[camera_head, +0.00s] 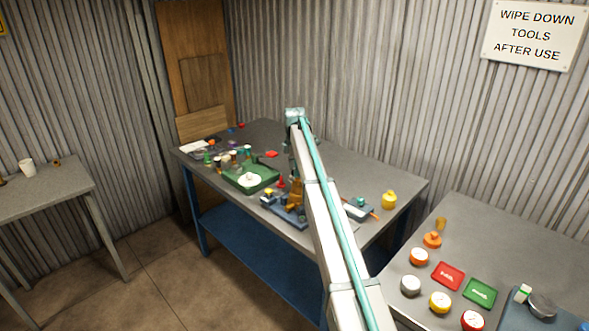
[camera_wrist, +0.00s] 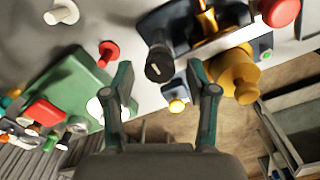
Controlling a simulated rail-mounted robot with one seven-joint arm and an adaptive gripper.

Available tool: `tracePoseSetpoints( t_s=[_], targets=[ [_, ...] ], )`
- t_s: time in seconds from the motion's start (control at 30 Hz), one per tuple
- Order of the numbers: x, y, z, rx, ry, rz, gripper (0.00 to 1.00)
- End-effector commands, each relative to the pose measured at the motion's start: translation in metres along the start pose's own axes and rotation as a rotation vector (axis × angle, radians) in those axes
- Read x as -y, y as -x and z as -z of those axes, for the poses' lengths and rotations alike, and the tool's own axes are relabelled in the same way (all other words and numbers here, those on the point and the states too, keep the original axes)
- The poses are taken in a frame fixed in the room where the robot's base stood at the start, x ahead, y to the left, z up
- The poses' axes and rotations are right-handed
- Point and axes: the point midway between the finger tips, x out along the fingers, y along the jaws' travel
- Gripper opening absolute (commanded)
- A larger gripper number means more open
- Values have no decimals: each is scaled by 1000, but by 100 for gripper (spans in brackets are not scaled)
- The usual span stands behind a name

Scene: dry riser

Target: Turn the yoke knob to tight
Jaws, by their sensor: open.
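In the wrist view, a dark round knob (camera_wrist: 159,70) with a pale line on its face, apparently the yoke knob, stands at the end of a dark stem. It appears between the fingertips of my gripper (camera_wrist: 160,76), which is open with a clear gap on both sides. Contact does not show, and I cannot tell the depth between fingers and knob. No tight marking is readable. Beside the knob is a yellow-brass fitting (camera_wrist: 235,72) on a dark blue base. In the head view the blue and orange fixture (camera_head: 293,197) stands on the middle bench, partly behind my arm.
A green tray (camera_head: 236,184) with a white disc lies left of the fixture, and a red knob (camera_wrist: 108,50) stands close to my left finger. A yellow container (camera_head: 389,200) stands to the right. The bench's back right (camera_head: 370,170) is fairly clear.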

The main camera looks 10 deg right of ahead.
Motion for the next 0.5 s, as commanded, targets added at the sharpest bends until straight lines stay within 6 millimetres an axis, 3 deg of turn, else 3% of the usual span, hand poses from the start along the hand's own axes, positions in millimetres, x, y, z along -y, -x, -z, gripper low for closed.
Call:
tracePoseSetpoints(
  t_s=[0.27,0.5],
  targets=[
    [0,-1,0,0,0,0,56],
    [0,-1,0,0,0,0,16]
  ],
)
